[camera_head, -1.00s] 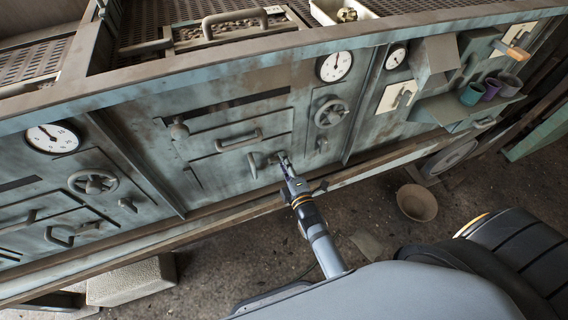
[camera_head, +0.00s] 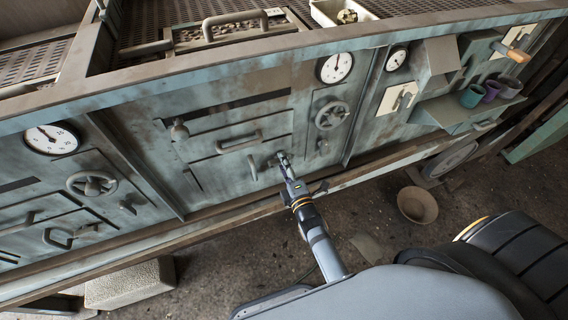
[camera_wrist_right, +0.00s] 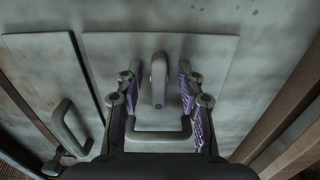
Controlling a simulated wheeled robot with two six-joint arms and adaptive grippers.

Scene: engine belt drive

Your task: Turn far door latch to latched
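My right gripper (camera_head: 283,160) is at the lower door of the blue-green cabinet (camera_head: 215,100) in the head view. In the right wrist view the gripper (camera_wrist_right: 158,88) is open, with purple-padded fingers apart on either side of a small grey latch lever (camera_wrist_right: 158,78). The lever runs up and down in that view, with gaps to both fingers. A U-shaped door handle (camera_wrist_right: 158,136) lies just below the lever, between the lower parts of the fingers. In the head view the gripper mostly hides the lever. My left gripper does not show.
A second U-shaped handle (camera_wrist_right: 70,127) is at the left in the wrist view. A handwheel (camera_head: 332,115) and a gauge (camera_head: 336,68) sit right of the door. A shelf with cups (camera_head: 471,95) juts out farther right. A bowl (camera_head: 417,204) is on the floor.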

